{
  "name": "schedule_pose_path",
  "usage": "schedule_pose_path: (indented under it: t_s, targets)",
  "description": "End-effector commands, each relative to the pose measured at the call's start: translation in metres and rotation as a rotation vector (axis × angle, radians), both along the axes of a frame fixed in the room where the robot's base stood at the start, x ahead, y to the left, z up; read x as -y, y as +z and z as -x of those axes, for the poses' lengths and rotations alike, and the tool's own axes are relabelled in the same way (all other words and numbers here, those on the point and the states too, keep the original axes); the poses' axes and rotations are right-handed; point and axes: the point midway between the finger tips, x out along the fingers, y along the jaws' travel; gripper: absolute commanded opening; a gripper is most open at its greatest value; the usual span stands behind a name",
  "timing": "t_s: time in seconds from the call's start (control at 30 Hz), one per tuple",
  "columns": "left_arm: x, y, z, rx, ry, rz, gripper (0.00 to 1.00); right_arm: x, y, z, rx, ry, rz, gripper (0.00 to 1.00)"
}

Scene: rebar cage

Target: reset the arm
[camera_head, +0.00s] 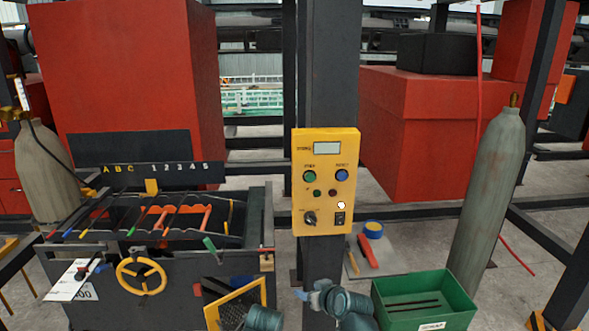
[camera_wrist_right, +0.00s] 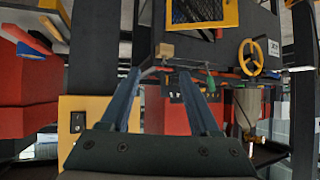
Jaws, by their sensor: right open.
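My right gripper (camera_head: 303,294) is low in the middle of the head view, just below the yellow control panel (camera_head: 326,222), on a teal arm. In the right wrist view its two long blue fingers stand wide apart, so the gripper (camera_wrist_right: 160,78) is open, with nothing between them. The wrist picture is upside down, with the yellow panel (camera_wrist_right: 75,125) at left. A teal part of my left arm (camera_head: 264,318) shows at the bottom edge of the head view; its jaws cannot be made out.
A dark workbench (camera_head: 120,300) with a yellow handwheel (camera_head: 141,276) and several coloured tools stands at left. A green bin (camera_head: 458,300) is at lower right. Gas cylinders (camera_head: 490,190) (camera_head: 42,170) stand either side. A dark post (camera_head: 330,80) carries the panel.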

Motion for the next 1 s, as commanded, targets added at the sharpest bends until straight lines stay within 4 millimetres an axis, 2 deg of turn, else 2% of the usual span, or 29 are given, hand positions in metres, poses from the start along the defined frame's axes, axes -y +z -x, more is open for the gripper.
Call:
schedule_pose_path:
  t_s: [0.03, 0.1, 0.17, 0.3, 0.43, 0.6, 1.0]
  targets:
    - [0.0, 0.0, 0.0, 0.0, 0.0, 0.0, 0.0, -0.02, -0.02, 0.022, -0.113, 0.05, 0.032, 0.62]
    - [0.0, 0.0, 0.0, 0.0, 0.0, 0.0, 0.0, -0.034, -0.047, 0.055, -0.278, 0.088, 0.088, 0.62]
    - [0.0, 0.0, 0.0, 0.0, 0.0, 0.0, 0.0, -0.041, -0.065, 0.083, -0.412, 0.102, 0.146, 0.62]
    - [0.0, 0.0, 0.0, 0.0, 0.0, 0.0, 0.0, -0.036, -0.089, 0.142, -0.672, 0.074, 0.289, 0.62]
    - [0.0, 0.0, 0.0, 0.0, 0.0, 0.0, 0.0, -0.026, -0.095, 0.18, -0.825, 0.017, 0.398, 0.62]
    - [0.0, 0.0, 0.0, 0.0, 0.0, 0.0, 0.0, -0.016, -0.095, 0.202, -0.913, -0.036, 0.47, 0.62]
    - [0.0, 0.0, 0.0, 0.0, 0.0, 0.0, 0.0, -0.015, -0.094, 0.204, -0.924, -0.044, 0.478, 0.62]
